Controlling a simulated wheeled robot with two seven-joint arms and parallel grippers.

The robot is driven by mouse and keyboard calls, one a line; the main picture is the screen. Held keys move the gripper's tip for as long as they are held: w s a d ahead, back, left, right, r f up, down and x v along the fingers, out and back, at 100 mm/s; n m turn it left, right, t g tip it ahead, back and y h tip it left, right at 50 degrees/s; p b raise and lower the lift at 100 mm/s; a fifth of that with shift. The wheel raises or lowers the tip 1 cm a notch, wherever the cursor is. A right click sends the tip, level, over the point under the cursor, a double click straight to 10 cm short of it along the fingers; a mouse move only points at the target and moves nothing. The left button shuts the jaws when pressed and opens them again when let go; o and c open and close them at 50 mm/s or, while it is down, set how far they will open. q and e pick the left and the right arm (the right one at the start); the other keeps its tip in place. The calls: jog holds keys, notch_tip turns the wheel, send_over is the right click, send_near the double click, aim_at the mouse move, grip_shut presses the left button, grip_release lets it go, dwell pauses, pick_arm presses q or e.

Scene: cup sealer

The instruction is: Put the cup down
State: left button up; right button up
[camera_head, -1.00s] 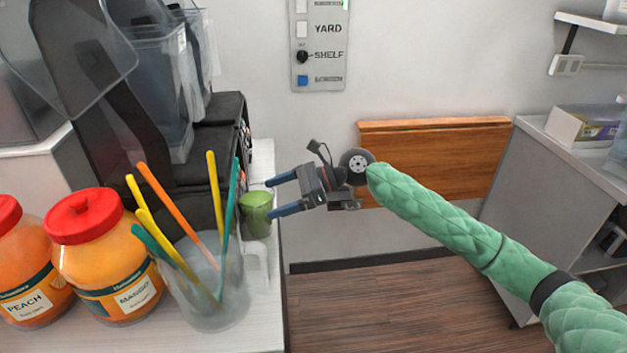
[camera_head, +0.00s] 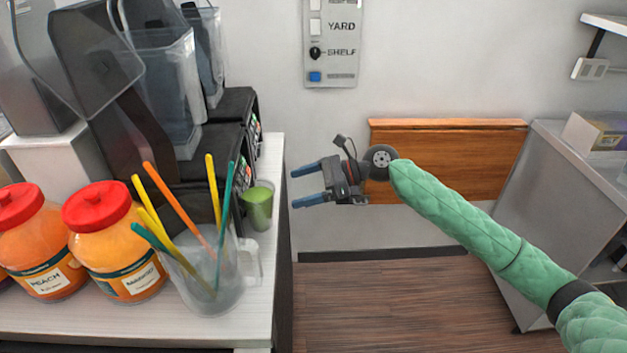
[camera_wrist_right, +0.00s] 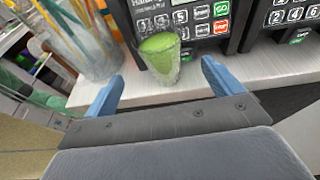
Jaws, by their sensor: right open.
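The cup (camera_head: 258,206), clear with green contents, stands upright on the white counter (camera_head: 262,262) near its right edge, beside the black machine. In the right wrist view the cup (camera_wrist_right: 160,62) stands in front of a keypad, beyond my open fingertips. My right gripper (camera_head: 304,186) is open and empty, to the right of the cup and clear of it, past the counter edge. It also shows in the right wrist view (camera_wrist_right: 160,85) with its two blue fingers apart. My left gripper is not in view.
A clear pitcher (camera_head: 215,290) holding several coloured sticks stands left of and nearer than the cup. Jars with red lids (camera_head: 115,245) stand further left. Black blender machines (camera_head: 215,125) stand behind. A wooden panel (camera_head: 445,160) is on the wall; the floor between counters is open.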

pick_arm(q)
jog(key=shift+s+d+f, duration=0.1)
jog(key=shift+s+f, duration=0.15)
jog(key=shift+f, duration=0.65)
